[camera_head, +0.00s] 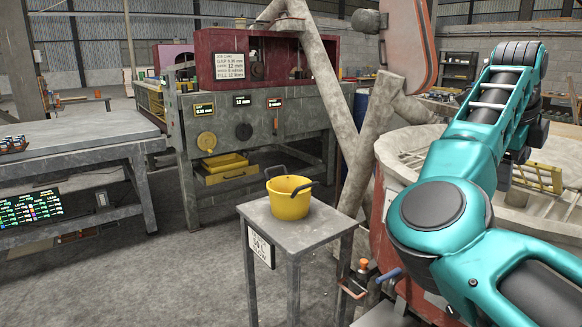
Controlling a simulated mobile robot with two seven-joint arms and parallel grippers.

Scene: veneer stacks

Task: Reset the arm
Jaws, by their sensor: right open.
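My right arm (440,215) is teal and grey and fills the right side of the head view. It rises from the lower right corner, bends at the elbow and folds over near the top right. My right gripper (519,153) is a small dark shape below the folded wrist, partly hidden behind the arm links. It is open, and I see nothing held in it. It is well to the right of the yellow pot and apart from it. My left arm and gripper are not in view.
A yellow two-handled pot (289,203) stands on a small grey metal table (257,212). Behind it is a grey machine (183,115) with gauges and yellow trays. A workbench (80,133) is at left. A big pale round structure (395,150) stands close beside my right arm. Floor is open at centre left.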

